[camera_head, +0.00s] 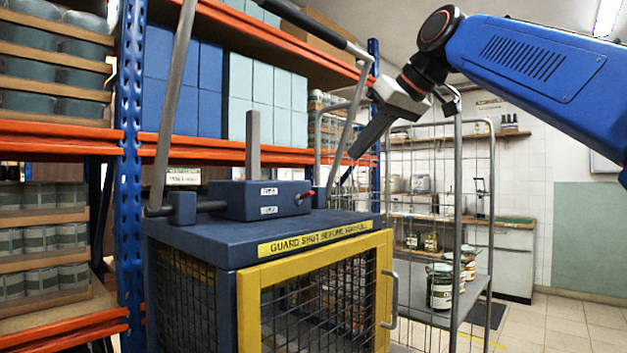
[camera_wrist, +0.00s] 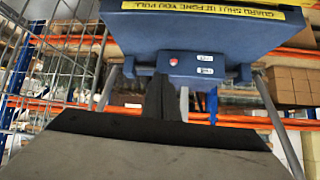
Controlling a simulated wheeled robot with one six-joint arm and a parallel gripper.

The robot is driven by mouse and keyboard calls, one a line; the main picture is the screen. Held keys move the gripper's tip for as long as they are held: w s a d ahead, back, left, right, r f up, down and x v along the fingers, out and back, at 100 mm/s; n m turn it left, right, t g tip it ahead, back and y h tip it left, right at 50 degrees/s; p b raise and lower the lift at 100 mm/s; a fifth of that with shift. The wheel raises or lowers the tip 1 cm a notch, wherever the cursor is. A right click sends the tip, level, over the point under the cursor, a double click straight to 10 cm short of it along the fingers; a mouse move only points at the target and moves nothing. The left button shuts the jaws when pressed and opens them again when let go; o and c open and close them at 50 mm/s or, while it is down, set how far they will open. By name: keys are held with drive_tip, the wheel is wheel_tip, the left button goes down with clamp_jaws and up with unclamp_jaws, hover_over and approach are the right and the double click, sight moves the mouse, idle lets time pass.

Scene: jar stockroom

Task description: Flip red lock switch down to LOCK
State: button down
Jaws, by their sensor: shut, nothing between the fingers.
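The red lock switch (camera_head: 308,195) sticks out from the right end of the dark blue block on top of the caged press. Its red tip is small and seems tilted slightly up. In the upside-down wrist view the red tip (camera_wrist: 174,62) shows just beyond the fingertips. Two small white labels (camera_head: 269,191) sit on the block beside it, too small to read. My gripper (camera_head: 354,154) is shut and empty, its dark fingers slanting down to the left, above and to the right of the switch. In the wrist view the fingers (camera_wrist: 160,80) appear apart from it.
The press has a yellow-framed mesh guard door (camera_head: 384,260), shut, with a yellow label strip above. A long grey lever frame (camera_head: 175,100) rises over the press. A wire cage trolley (camera_head: 458,200) holding jars stands at right. Orange shelving (camera_head: 60,129) with boxes fills the back.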

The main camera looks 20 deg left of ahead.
drive_tip(key=a+r+n, duration=0.1)
drive_tip(key=a+r, duration=0.1)
drive_tip(key=a, duration=0.3)
drive_tip(key=shift+s+a+r+n+g+y, duration=0.15)
drive_tip(key=shift+s+r+n+g+y, duration=0.15)
drive_tip(key=shift+s+r+g+y, duration=0.1)
drive_tip(key=shift+w, duration=0.1)
hover_over(307, 195)
drive_tip(key=f, duration=0.6)
drive_tip(key=shift+w+d, duration=0.3)
drive_tip(key=shift+d+f, duration=0.15)
drive_tip(key=shift+f, duration=0.5)
drive_tip(key=shift+s+d+f, duration=0.15)
drive_tip(key=shift+d+f, duration=0.05)
drive_tip(key=shift+f, duration=0.45)
drive_tip(key=shift+s+d+f, duration=0.1)
drive_tip(key=shift+d+f, duration=0.1)
drive_tip(key=shift+f, duration=0.45)
